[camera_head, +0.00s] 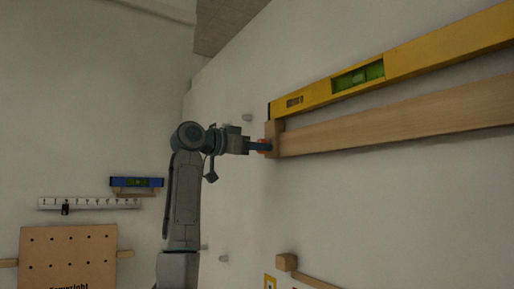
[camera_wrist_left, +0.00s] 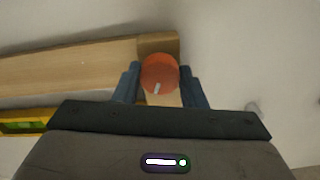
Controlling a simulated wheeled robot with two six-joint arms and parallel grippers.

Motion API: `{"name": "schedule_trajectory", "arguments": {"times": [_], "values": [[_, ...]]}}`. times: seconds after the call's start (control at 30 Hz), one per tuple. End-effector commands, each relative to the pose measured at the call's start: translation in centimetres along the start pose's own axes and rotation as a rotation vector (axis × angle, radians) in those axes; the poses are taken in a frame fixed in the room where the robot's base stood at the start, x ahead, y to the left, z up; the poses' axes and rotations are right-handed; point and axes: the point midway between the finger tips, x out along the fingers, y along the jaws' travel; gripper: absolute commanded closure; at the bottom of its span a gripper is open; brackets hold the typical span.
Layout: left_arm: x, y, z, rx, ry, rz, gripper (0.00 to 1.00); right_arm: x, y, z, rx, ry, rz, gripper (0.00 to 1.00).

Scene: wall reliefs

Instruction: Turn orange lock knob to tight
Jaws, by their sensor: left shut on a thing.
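The orange lock knob (camera_wrist_left: 159,72) sits on the end block (camera_wrist_left: 158,44) of a wooden rail, and its pale pointer mark points down and slightly left in the left wrist view. My left gripper (camera_wrist_left: 161,80) has one blue finger on each side of the knob and is shut on it. In the head view the left gripper (camera_head: 262,147) reaches the rail's end block (camera_head: 274,138) from the left; only a sliver of the orange knob (camera_head: 265,147) shows there. The tight marking cannot be made out. My right gripper is not in view.
A yellow spirit level (camera_head: 425,57) lies along the top of the wooden rail (camera_head: 400,115). A lower wooden rail (camera_head: 312,277) is at the bottom. A blue level (camera_head: 136,183), white ruler (camera_head: 95,203) and pegboard (camera_head: 68,255) are on the left wall.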

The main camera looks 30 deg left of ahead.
Motion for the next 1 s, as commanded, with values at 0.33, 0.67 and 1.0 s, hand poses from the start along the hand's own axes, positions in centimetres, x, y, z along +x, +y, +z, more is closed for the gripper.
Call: {"name": "schedule_trajectory", "arguments": {"times": [0.33,0.67,1.0], "values": [[-0.05,-0.04,-0.06,0.328,0.001,-0.001,0.85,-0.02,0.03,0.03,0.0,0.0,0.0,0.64],[-0.04,-0.04,-0.06,0.641,0.001,-0.001,0.85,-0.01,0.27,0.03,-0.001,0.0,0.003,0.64],[-0.03,-0.03,-0.05,0.964,0.001,-0.001,0.85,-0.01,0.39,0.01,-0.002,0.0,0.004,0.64]]}}
